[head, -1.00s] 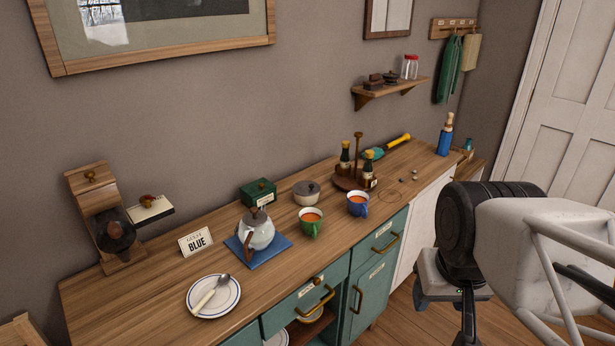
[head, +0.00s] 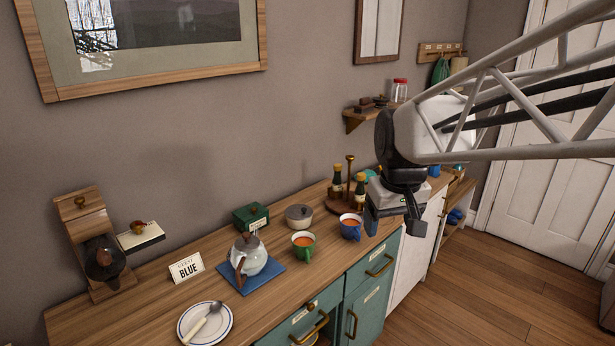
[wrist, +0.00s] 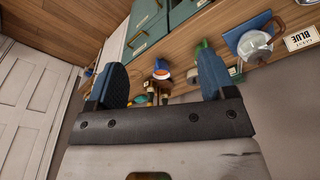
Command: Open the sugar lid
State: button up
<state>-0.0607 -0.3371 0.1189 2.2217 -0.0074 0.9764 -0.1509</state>
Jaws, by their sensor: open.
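My gripper (head: 393,225) is open and empty, above the counter's front edge, to the right of the pot and the blue mug. In the wrist view its two blue fingers stand wide apart (wrist: 162,72) with nothing held between them. I cannot make out the pot clearly there.
A green mug (head: 303,244) and a blue mug (head: 350,227) stand in front of the pot. A green box (head: 251,217) and a teapot (head: 249,256) are to its left. A wooden caddy with bottles (head: 348,192) is to its right. A plate (head: 205,323) lies front left.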

jog(key=w+a+n, duration=0.2)
jog(key=w+a, duration=0.1)
jog(key=w, duration=0.8)
jog(key=n+g, duration=0.2)
jog(key=n, duration=0.2)
send_over(304, 209)
notch_tip(304, 209, down, 13)
jog(key=shift+w+f, duration=0.2)
jog(key=shift+f, duration=0.1)
jog(key=shift+f, duration=0.1)
jog(key=shift+f, duration=4.95)
jog(key=shift+f, duration=0.15)
jog(key=shift+c, duration=0.3)
jog(key=shift+a+r, duration=0.1)
jog(key=shift+r, duration=0.2)
